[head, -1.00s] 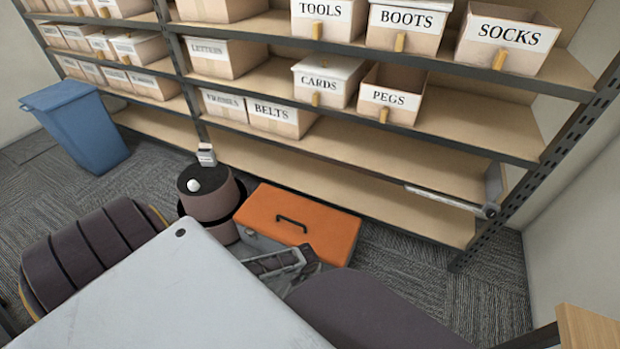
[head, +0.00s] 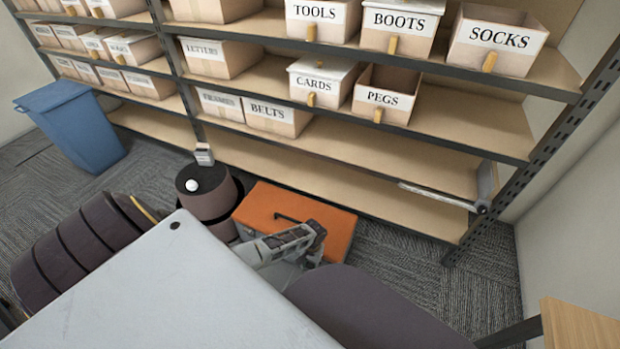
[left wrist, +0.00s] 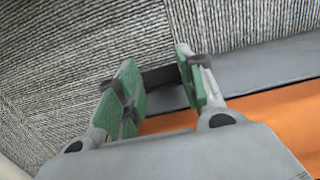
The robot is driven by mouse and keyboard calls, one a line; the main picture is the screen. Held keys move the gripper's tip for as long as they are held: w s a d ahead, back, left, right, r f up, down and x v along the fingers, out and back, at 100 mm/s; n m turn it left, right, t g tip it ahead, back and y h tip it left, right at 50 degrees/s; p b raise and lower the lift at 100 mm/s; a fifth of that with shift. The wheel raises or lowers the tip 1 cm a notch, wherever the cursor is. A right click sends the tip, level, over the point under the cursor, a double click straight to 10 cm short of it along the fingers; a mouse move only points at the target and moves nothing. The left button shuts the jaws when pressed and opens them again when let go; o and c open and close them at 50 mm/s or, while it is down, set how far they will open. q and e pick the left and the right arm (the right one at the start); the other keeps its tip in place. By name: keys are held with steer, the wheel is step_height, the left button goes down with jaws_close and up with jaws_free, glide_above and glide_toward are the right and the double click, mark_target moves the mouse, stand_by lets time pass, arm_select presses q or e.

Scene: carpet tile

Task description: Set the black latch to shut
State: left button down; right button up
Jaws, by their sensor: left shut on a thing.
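A toolbox with an orange lid (head: 325,227) and a dark handle stands on the carpet in front of the shelf. In the left wrist view its orange lid (left wrist: 250,112) and grey edge (left wrist: 255,68) show at the right. The black latch (left wrist: 158,76) is a small dark piece at the grey edge. My left gripper (left wrist: 156,80) is shut on it, with the green pads on either side. In the head view my left gripper (head: 311,245) is at the near side of the toolbox, and the latch is hidden there. My right gripper is not in view.
A metal shelf unit (head: 420,165) with labelled boxes stands behind the toolbox. A grey rod (head: 435,195) sticks out at its lower right. A blue bin (head: 75,125) stands at the left. Carpet (head: 400,265) is free right of the toolbox.

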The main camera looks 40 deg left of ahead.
arm_select(q)
steer(key=shift+w+a+r, duration=0.1)
steer(key=shift+w+r, duration=0.15)
steer(key=shift+w, duration=0.3)
steer(key=shift+w+a+r, duration=0.1)
steer(key=shift+w, duration=0.2)
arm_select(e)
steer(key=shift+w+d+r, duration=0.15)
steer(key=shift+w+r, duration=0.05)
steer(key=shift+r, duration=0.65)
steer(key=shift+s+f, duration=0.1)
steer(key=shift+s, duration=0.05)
arm_select(q)
steer(key=c, duration=1.3)
jaws_free()
steer(key=o, duration=0.4)
steer(key=shift+s, duration=0.15)
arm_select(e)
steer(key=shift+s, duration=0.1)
arm_select(q)
steer(key=shift+s, duration=0.1)
